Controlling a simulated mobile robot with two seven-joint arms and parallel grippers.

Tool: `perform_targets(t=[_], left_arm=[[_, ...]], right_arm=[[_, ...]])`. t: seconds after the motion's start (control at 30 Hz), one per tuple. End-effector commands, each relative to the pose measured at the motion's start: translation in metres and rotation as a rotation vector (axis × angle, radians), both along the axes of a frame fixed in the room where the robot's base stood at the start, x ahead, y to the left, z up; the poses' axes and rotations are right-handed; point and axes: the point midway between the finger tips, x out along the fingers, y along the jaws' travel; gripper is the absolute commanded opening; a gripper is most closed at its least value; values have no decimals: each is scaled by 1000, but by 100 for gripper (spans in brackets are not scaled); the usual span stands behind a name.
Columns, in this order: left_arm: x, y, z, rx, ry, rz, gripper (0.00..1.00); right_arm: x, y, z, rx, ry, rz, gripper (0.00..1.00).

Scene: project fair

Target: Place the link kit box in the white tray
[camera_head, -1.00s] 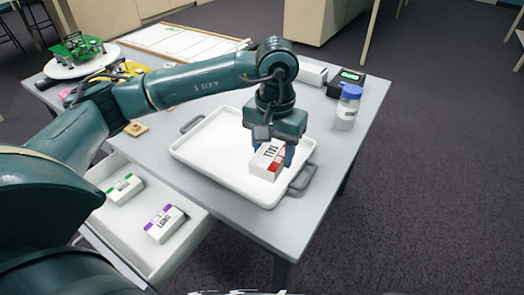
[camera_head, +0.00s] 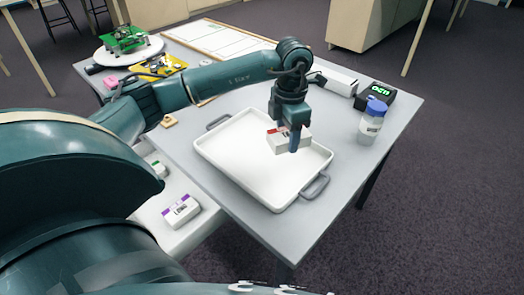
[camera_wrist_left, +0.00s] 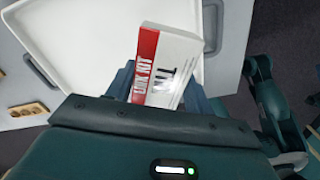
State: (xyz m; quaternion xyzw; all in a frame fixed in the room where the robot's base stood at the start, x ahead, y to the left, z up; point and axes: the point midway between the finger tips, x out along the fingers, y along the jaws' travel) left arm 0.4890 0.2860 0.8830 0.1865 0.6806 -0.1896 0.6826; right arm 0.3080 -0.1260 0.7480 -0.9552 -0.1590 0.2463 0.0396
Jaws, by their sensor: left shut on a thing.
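My left gripper (camera_head: 293,143) is shut on the link kit box (camera_head: 279,143), a small white box with a red band. In the left wrist view the box (camera_wrist_left: 172,65) sits between the fingers of the gripper (camera_wrist_left: 165,85), and its red side reads "LINK KIT". The white tray (camera_head: 235,148), with a grey handle at each end, lies on the table. The box appears over the right part of the tray; whether it touches the floor is unclear. The tray also shows in the left wrist view (camera_wrist_left: 90,45). My right gripper is not in view.
A purple-marked white box (camera_head: 181,211) and a partly hidden green-marked one lie in an open drawer (camera_head: 205,228) at the table's front.

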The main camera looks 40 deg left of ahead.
Motion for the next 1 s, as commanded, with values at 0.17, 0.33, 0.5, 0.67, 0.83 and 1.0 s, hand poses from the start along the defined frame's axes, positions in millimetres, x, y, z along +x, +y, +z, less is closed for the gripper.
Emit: perform_targets(t=[0.17, 0.33, 0.5, 0.67, 0.83, 1.0], left_arm=[[4, 14, -1, 3, 3, 327, 29], [5, 18, -8, 4, 5, 452, 29], [4, 19, -40, 5, 7, 464, 29], [4, 18, -61, 4, 5, 463, 29], [4, 19, -74, 6, 5, 461, 29], [4, 19, -98, 5, 6, 461, 29]], right_arm=[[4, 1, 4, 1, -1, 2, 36], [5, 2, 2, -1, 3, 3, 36], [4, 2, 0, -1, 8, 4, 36], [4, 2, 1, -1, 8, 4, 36], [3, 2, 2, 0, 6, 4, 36], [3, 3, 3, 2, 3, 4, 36]])
